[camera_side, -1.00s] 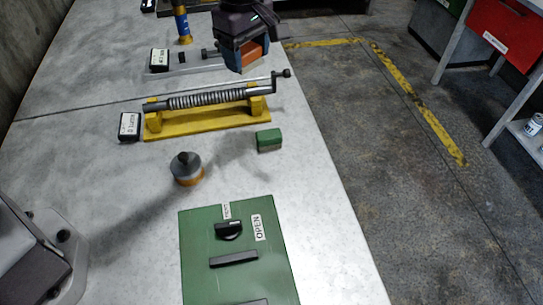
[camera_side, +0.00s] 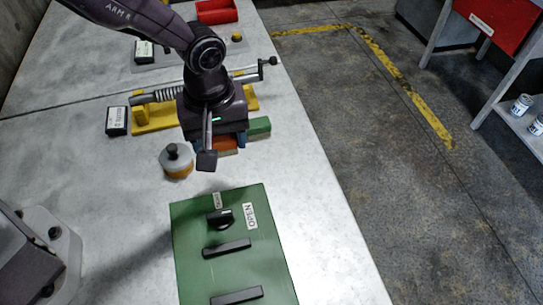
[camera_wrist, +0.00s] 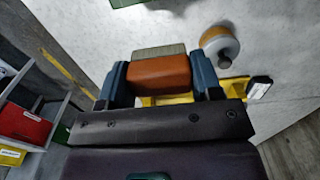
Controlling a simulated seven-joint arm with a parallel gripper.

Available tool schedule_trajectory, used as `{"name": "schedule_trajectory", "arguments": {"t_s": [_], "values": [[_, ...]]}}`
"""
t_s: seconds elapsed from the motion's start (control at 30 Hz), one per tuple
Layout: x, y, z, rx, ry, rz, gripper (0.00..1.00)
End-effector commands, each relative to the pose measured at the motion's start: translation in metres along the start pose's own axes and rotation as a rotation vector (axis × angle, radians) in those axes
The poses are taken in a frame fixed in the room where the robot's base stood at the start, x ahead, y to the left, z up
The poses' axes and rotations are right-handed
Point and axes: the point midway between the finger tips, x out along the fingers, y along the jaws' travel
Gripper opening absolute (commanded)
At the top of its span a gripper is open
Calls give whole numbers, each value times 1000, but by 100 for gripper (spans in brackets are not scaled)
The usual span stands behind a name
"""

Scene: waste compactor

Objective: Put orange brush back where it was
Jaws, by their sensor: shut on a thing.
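My gripper (camera_side: 220,143) is shut on the orange brush (camera_side: 226,143), a small block partly hidden by the fingers in the side view. In the wrist view the orange brush (camera_wrist: 160,75) sits between the two blue fingers of my gripper (camera_wrist: 160,78). A pale grey-green part beyond it looks like its bristles, but I cannot tell for sure. The green brush (camera_side: 259,127) lies on the table just right of my gripper. I cannot tell whether the orange brush touches the table.
A grey and orange round pot (camera_side: 177,161) with a black knob stands close left of my gripper. The yellow stand (camera_side: 150,124) with a spring rod is behind it. A green panel (camera_side: 200,275) with a knob and bars lies in front. A red tray (camera_side: 216,12) is at the back.

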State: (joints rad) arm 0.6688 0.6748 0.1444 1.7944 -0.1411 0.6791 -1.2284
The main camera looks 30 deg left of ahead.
Motion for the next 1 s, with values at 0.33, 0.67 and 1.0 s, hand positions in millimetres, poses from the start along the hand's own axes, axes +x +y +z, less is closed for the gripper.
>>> {"name": "schedule_trajectory", "arguments": {"t_s": [0.33, 0.67, 1.0], "values": [[51, 67, -16, -2, -1, -4, 33], [78, 90, -21, -3, -1, -2, 33], [111, 92, -22, -3, -1, 0, 33]]}}
